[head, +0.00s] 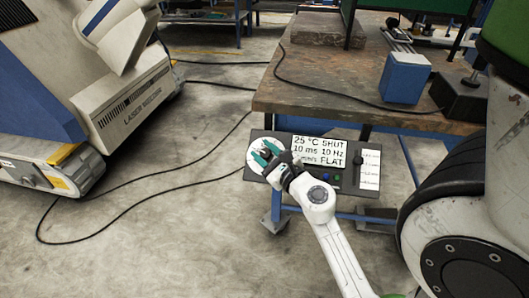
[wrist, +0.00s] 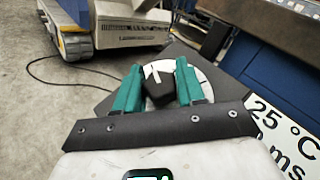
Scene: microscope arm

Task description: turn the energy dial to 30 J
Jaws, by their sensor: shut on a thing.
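The energy dial (head: 256,146) is a round white disc on the left part of a dark control panel, low at the bench's front. In the wrist view its dark knob (wrist: 158,92) carries a white pointer line that leans toward the upper left. My gripper (head: 265,151) has teal fingers, which also show in the wrist view (wrist: 158,78). The fingers stand on either side of the knob and are shut on it. The fingers and gripper body cover part of the disc. I cannot read its scale marks in either view.
Right of the dial, a white display (head: 325,152) reads 25 °C, SHUT, 10 ms, 10 Hz and FLAT. A slider strip (head: 369,169) is further right. The workbench (head: 290,95) is above. A laser welder (head: 120,100) stands at left, and black cables cross the floor.

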